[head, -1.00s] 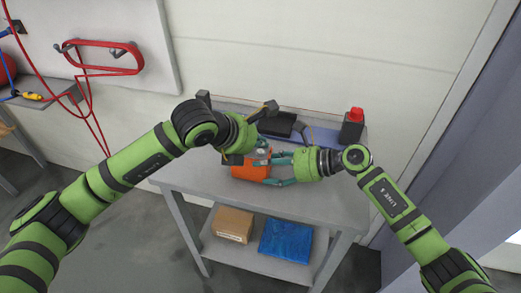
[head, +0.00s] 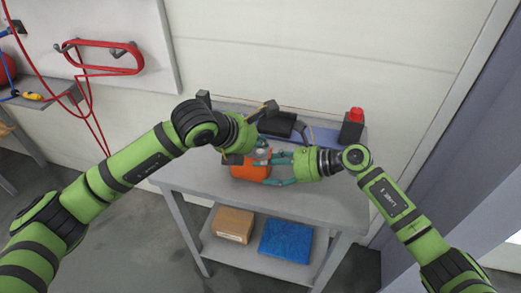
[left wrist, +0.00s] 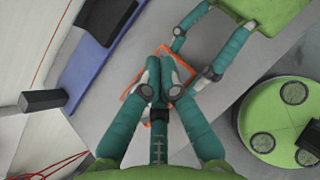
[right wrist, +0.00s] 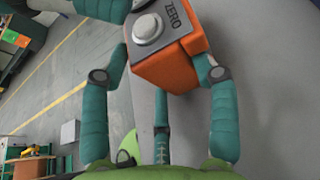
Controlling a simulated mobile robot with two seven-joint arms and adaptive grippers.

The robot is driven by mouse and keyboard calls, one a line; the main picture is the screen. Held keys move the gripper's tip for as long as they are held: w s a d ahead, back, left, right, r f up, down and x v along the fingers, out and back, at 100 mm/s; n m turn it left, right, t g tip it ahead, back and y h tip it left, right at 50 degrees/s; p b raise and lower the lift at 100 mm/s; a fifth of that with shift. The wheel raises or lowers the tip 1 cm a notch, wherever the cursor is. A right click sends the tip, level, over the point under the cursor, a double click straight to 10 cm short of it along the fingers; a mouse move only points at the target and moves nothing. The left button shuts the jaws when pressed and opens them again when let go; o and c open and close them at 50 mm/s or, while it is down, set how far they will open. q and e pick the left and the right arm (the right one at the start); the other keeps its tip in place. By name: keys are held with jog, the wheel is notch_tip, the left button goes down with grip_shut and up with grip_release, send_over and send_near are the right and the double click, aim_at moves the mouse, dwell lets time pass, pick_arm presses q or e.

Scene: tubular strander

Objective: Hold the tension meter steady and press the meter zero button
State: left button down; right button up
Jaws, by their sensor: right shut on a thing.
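The tension meter is an orange box (head: 247,174) above the table, with a grey top face marked ZERO (right wrist: 172,16) and a round pale zero button (right wrist: 148,29) in the right wrist view. My right gripper (right wrist: 163,66) is shut on the meter, with a finger at each side. My left gripper (left wrist: 163,75) is shut, its fingertips together over the meter, which is mostly hidden behind them in the left wrist view. In the right wrist view, left finger parts show beside the button at the top left. I cannot tell whether they touch it.
The grey table (head: 320,205) has clear room at the front right. A dark device (head: 277,124) and a red-topped block (head: 352,128) stand at the back. A cardboard box (head: 233,224) and a blue package (head: 287,240) lie on the lower shelf.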

aim_at(259, 153)
pick_arm(q)
jog(key=shift+f, duration=0.1)
pick_arm(e)
jog(key=shift+f, duration=0.1)
pick_arm(q)
jog(key=shift+f, duration=0.3)
jog(key=shift+f, duration=0.45)
dwell(0.8)
jog(key=shift+r, duration=0.8)
jog(key=shift+r, duration=0.1)
jog(key=shift+r, duration=2.45)
